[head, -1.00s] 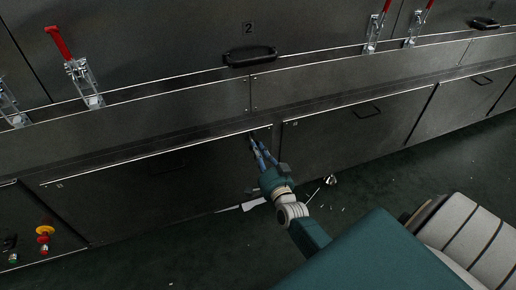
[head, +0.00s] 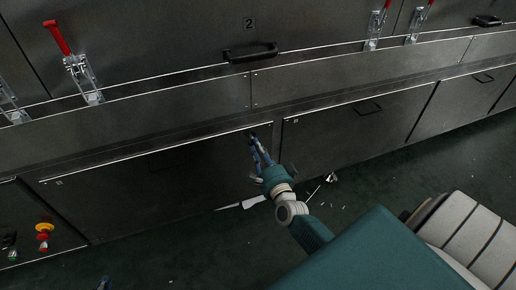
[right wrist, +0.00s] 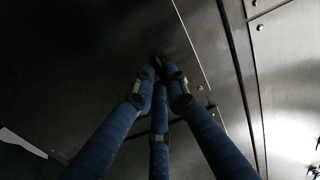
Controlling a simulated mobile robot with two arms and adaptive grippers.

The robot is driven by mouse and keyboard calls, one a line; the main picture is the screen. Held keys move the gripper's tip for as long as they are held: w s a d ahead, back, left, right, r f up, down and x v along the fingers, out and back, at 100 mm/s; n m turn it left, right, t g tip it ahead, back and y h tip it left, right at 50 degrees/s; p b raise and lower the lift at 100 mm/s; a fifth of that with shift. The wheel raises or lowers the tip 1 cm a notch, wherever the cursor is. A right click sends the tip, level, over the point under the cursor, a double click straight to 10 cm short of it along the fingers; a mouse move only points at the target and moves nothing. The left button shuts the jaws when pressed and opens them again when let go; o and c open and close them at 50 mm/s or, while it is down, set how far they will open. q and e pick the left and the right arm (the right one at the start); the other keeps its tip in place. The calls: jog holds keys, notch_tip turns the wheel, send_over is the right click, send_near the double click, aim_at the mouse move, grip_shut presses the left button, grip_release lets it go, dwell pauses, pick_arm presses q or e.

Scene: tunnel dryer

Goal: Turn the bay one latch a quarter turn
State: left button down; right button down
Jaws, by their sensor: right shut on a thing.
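My right gripper (head: 255,142) reaches the upper right corner of the left lower panel (head: 140,185), which has a small label and a dark handle. Its blue fingers are shut on a small dark latch (right wrist: 157,61), which shows between the fingertips in the right wrist view. The fingers hide most of the latch, so its angle cannot be read. A tip of my left gripper (head: 104,283) shows at the bottom left edge, away from the panels; its jaw state cannot be seen.
Red-handled toggle clamps (head: 80,75) and a black handle (head: 250,52) under a number 2 sit above the ledge. Red and yellow buttons (head: 43,232) are at the lower left. White scraps (head: 255,201) lie on the dark floor, which is otherwise mostly clear.

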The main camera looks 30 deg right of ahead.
dwell(0.4)
jog(key=c, duration=1.7)
grip_release()
jog(key=shift+c, duration=0.2)
jog(key=shift+s, duration=0.15)
jog(key=v, duration=1.1)
jog(key=shift+s, duration=0.4)
jog(key=shift+a, duration=0.2)
